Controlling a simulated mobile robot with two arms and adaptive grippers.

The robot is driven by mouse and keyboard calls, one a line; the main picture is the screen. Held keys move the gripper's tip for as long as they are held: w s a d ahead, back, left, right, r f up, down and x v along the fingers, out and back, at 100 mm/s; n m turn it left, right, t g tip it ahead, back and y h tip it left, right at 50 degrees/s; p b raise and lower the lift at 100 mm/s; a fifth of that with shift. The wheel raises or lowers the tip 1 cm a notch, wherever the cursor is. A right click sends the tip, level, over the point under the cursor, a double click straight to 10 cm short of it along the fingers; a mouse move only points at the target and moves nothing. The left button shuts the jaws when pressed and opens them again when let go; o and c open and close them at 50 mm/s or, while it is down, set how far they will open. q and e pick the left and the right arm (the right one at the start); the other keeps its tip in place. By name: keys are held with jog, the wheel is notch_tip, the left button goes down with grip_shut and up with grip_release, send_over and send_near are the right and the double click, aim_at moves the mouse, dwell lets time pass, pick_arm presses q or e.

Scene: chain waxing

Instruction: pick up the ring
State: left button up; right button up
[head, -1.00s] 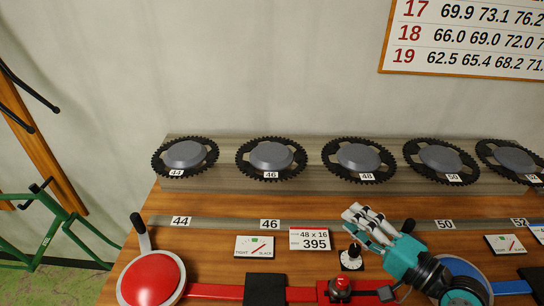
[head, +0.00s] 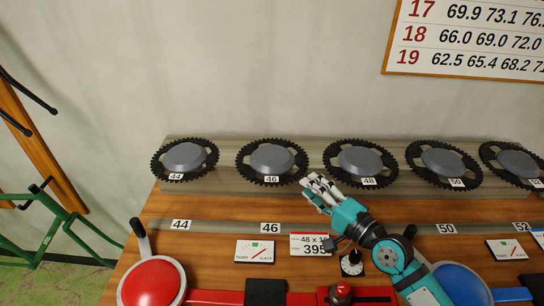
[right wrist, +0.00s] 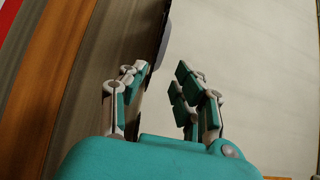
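Several black toothed rings with grey hubs rest in a row on the grey rack at the back. The ring labelled 48 (head: 335,150) is the middle one, with the 46 ring (head: 244,170) to its left and the 50 ring (head: 413,158) to its right. My right gripper (head: 318,186) is at the lower left of the 48 ring, fingers pointing at the rack. In the right wrist view its fingers (right wrist: 160,78) are spread with a gap between them, and a dark ring edge (right wrist: 164,40) shows just beyond. Contact cannot be told. My left gripper is not in view.
The grey rack (head: 225,180) stands on the wooden table (head: 205,205). Nearer are a 48 x 16 card (head: 309,238), a gauge card (head: 255,251), a black knob (head: 352,262), a red disc (head: 152,283) with a lever and a blue disc (head: 462,285).

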aim_at(301, 162)
jog(key=x, duration=0.3)
jog(key=p+x, duration=0.1)
jog(key=x, duration=0.1)
jog(key=shift+w+f, duration=0.1)
jog(key=shift+f, duration=0.3)
grip_shut()
